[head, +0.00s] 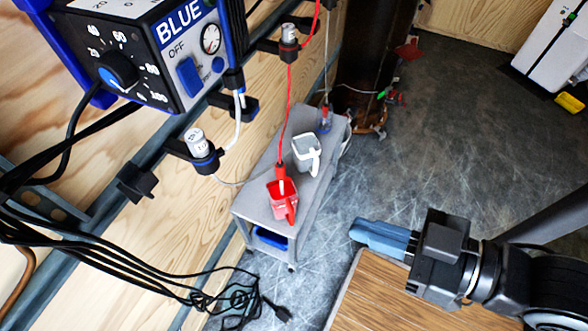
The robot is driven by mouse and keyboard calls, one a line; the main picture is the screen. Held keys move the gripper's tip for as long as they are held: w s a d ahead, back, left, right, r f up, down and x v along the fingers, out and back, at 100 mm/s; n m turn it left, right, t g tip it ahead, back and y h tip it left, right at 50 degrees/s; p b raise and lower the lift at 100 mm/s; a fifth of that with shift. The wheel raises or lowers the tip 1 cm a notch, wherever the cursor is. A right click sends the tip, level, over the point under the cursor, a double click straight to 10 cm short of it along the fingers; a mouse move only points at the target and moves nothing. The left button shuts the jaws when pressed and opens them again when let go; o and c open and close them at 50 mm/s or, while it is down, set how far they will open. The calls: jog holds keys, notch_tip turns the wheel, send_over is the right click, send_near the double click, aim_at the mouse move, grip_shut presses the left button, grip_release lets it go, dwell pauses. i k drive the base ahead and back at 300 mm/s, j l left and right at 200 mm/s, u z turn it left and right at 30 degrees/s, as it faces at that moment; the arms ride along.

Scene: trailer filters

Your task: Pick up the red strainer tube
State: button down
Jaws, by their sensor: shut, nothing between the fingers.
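The thin red tube (287,105) hangs down from a silver-topped holder on the wall rail. Its red strainer end (281,171) is at the mouth of the red jug (283,206), and its lower tip seems to be inside. The red jug stands on the near end of a grey cart. My gripper (362,232) is at the lower right, with blue fingers pointing left. It is shut and empty, to the right of the cart and apart from the tube and jug.
The grey cart (256,204) also bears a white jug (306,148) behind the red one. A wooden tabletop (380,295) lies below my gripper. Black cables (238,297) hang at lower left. A control box marked BLUE (150,60) is on the left wall. The right floor is mostly clear.

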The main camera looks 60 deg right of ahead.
aim_at(281, 169)
jog(key=i+l, duration=0.1)
jog(key=l, duration=0.9)
jog(key=i+l, duration=0.1)
jog(key=l, duration=0.9)
jog(key=l+u, duration=0.7)
jog(key=l, duration=0.15)
jog(key=k+l+u, duration=0.15)
jog(key=l+u, duration=0.25)
jog(key=u, duration=1.3)
